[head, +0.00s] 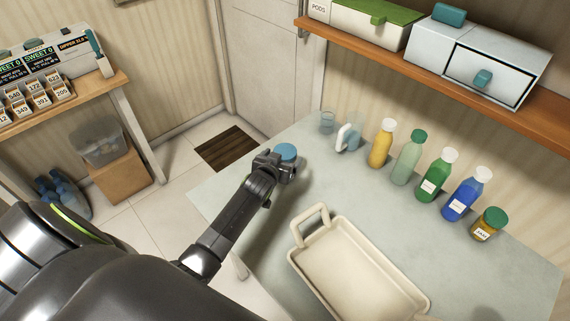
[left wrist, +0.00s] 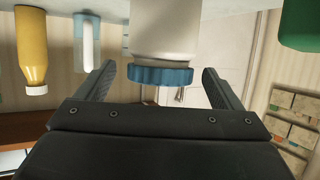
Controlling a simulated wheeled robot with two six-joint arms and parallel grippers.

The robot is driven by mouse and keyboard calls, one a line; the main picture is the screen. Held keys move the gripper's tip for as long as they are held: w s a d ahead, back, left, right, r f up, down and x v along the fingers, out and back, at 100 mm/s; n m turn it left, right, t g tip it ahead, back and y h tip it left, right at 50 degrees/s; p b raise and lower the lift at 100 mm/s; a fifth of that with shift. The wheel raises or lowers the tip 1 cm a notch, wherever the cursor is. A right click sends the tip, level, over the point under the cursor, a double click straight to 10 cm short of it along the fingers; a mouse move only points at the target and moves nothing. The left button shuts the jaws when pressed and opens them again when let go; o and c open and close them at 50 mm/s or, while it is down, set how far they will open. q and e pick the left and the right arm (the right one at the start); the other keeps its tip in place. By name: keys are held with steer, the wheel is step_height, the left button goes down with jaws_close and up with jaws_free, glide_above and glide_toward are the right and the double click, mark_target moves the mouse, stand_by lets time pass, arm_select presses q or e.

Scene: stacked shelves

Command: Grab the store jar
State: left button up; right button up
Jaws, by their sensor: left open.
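A jar with a blue lid (head: 286,151) stands near the left edge of the grey-green table, partly hidden behind my left gripper (head: 277,165). In the left wrist view, which looks upside down, its white body (left wrist: 166,32) and ribbed blue lid (left wrist: 160,75) show at close range. The fingers of my left gripper (left wrist: 158,68) are open, one on each side of the lid, with a gap visible on both sides. My right gripper is not in view.
A cream tray (head: 302,258) lies at the table's front. A glass (head: 327,122), a white-handled pitcher (head: 346,140), a yellow bottle (head: 381,146), several other bottles and a green-lidded jam jar (head: 489,224) line the back. A wooden shelf (head: 400,60) hangs above.

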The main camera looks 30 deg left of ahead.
mark_target(285, 153)
arm_select(q)
steer(key=shift+x, duration=1.7)
steer(key=shift+c, duration=0.3)
steer(key=c, duration=1.3)
